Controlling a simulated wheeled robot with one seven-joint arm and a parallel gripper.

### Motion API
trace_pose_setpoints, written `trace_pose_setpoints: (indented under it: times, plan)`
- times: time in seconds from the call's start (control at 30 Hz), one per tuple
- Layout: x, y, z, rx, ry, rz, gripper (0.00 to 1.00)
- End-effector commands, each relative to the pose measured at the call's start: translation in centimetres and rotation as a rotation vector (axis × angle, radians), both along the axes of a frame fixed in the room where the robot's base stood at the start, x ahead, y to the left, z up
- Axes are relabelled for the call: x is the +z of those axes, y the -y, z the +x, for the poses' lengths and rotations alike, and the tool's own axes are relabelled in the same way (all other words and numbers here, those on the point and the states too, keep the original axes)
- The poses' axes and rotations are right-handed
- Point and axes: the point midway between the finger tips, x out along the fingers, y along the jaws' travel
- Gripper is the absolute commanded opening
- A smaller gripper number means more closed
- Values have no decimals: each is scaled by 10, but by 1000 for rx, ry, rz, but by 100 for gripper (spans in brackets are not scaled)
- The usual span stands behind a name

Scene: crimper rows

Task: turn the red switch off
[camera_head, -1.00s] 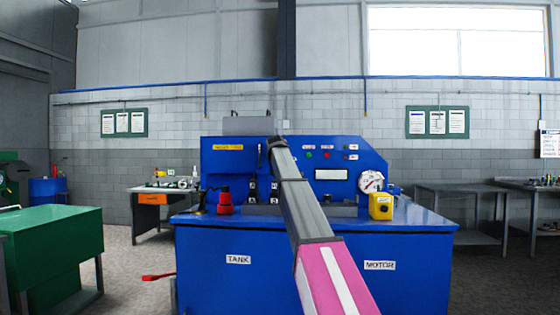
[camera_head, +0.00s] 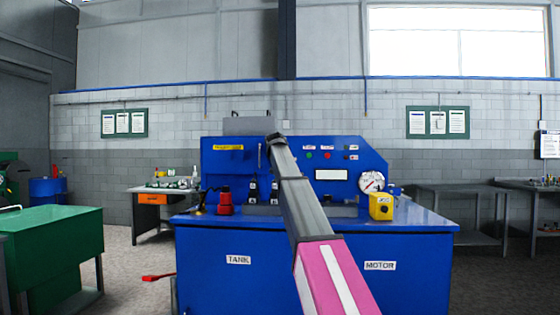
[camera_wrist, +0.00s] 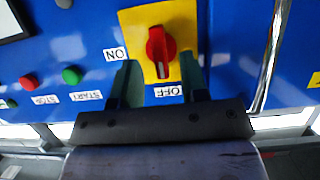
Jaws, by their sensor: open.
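The red switch (camera_wrist: 160,46) is a rotary knob on a yellow plate (camera_wrist: 185,20), seen in the wrist view. A white mark on the knob's lower end points down in the picture, toward the OFF label (camera_wrist: 168,91). The ON label (camera_wrist: 115,53) is at the plate's left. Both labels appear upside down. My gripper (camera_wrist: 159,66) is open, one finger on each side of the knob's lower part, with gaps visible. I cannot tell the depth between fingertips and knob. In the head view my gripper (camera_head: 277,138) is at the blue panel, and the switch is hidden behind my arm.
Green (camera_wrist: 72,75) and red (camera_wrist: 28,82) push buttons are left of the switch in the wrist view. A shiny vertical rod (camera_wrist: 274,50) stands to its right. In the head view, a yellow box (camera_head: 381,207) and a red-topped object (camera_head: 225,203) stand on the blue bench.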

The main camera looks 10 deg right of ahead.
Motion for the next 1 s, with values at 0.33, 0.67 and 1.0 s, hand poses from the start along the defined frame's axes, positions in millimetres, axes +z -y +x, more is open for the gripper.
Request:
trace_pose_setpoints:
  times: [0.33, 0.67, 1.0]
  plan:
    - [24, -16, -59, 1, 1, -1, 40]
    - [29, -19, -69, 0, -1, -1, 40]
    - [29, -19, -69, 0, -1, -1, 40]
